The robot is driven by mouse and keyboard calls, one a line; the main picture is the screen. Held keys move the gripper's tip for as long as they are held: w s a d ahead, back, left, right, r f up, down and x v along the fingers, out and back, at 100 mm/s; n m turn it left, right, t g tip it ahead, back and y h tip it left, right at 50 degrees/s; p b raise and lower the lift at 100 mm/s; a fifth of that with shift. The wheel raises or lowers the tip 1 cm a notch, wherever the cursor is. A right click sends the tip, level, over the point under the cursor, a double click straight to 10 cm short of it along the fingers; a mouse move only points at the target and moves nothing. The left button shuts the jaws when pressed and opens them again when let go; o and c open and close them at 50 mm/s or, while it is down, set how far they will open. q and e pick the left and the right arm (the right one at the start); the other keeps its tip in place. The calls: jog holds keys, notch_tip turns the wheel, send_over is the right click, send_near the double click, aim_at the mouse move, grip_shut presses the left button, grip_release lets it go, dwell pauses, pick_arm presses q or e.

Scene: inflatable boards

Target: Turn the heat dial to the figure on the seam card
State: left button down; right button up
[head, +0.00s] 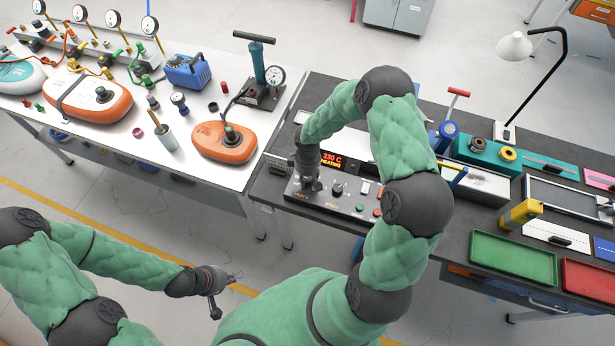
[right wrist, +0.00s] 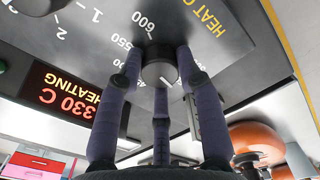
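The heat dial (right wrist: 160,66) is a dark round knob on the grey panel of the control box (head: 333,200), beside the printed words HEAT and the figures 500, 550 and 600. My right gripper (head: 309,184) reaches down onto the box's left end. In the right wrist view its fingers (right wrist: 160,80) close around the dial from several sides. The dial's pointer is not clear. The red display (right wrist: 62,100) reads 330 C HEATING. My left gripper (head: 226,283) is empty with fingers spread, low over the floor. I cannot pick out the seam card for sure.
The white table (head: 215,180) at left holds orange inflatables, gauges and a pump. On the dark bench (head: 455,225), a green tray (head: 513,258), a red tray (head: 588,283), a yellow tool (head: 521,214) and a lamp (head: 515,46) stand right of my right arm.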

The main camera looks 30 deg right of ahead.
jog(key=m+b, duration=0.3)
jog(key=b, duration=0.1)
jog(key=shift+f, duration=0.2)
jog(key=m+b, duration=0.3)
jog(key=shift+r+m+b, duration=0.15)
jog(key=shift+m+b, duration=0.5)
jog(key=shift+m, duration=0.25)
jog(key=o, duration=1.1)
jog(key=shift+o, duration=0.2)
jog(key=shift+r, duration=0.15)
